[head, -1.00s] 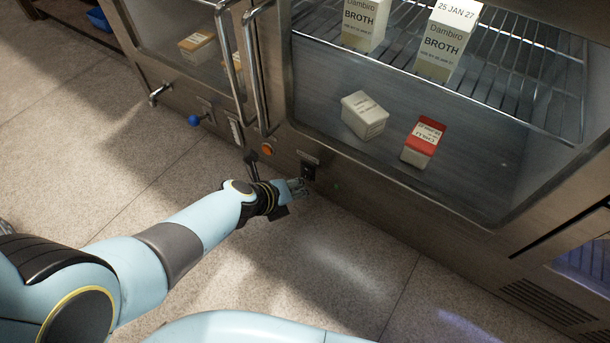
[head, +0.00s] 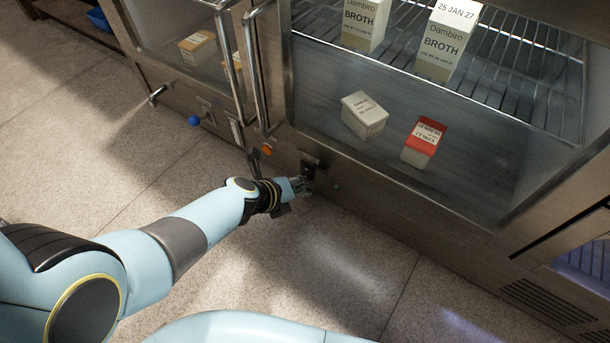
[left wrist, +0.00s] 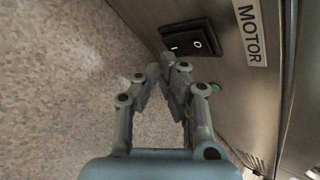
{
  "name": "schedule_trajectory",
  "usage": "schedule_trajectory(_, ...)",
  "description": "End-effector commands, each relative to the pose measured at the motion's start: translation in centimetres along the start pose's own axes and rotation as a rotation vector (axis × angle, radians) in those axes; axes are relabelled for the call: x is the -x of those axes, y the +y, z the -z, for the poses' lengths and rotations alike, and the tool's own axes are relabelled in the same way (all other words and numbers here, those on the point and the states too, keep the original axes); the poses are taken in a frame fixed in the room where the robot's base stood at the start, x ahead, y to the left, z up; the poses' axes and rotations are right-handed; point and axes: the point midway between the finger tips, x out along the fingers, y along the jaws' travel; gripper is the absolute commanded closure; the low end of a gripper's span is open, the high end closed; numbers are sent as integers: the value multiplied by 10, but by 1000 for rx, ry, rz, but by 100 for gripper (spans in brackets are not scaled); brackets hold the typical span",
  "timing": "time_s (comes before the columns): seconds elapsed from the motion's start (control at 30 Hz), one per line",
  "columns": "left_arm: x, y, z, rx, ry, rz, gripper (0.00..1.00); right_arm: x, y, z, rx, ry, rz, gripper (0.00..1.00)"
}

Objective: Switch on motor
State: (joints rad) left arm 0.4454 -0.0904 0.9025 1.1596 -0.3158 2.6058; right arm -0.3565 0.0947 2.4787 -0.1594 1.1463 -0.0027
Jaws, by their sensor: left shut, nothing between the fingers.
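The motor switch is a black rocker (left wrist: 187,38) marked I and O, set in the steel panel beside a white MOTOR label (left wrist: 249,32). In the head view the switch (head: 308,172) is small and partly hidden by my fingers. My left gripper (left wrist: 165,65) is shut and empty, its fingertips just below the I side of the rocker. I cannot tell whether they touch it. In the head view the left gripper (head: 301,187) is against the lower panel. A small green light (left wrist: 215,87) sits near the fingers. I cannot tell which side of the rocker is pressed. My right gripper is not in view.
An orange button (head: 266,151), a blue knob (head: 194,120) and a metal lever (head: 157,95) sit on the panel to the left. Vertical door handles (head: 252,70) stick out above. Cartons stand behind the glass. The floor in front is clear.

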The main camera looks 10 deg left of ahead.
Motion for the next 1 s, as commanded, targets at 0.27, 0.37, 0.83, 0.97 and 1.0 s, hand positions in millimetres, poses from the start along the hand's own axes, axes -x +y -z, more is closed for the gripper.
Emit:
schedule_trajectory(0.27, -1, 0, 0, 0, 0, 0, 100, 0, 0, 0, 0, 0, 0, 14)
schedule_trajectory(0.37, -1, 0, 0, 1, 0, 0, 100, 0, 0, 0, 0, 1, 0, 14)
schedule_trajectory(0.83, -5, -3, -2, 1, 0, 0, 100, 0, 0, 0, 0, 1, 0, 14)
schedule_trajectory(0.97, -6, -3, -3, 2, -1, 0, 100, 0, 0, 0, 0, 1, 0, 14)
schedule_trajectory(1.0, -6, -3, -3, 1, -1, 0, 100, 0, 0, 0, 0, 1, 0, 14)
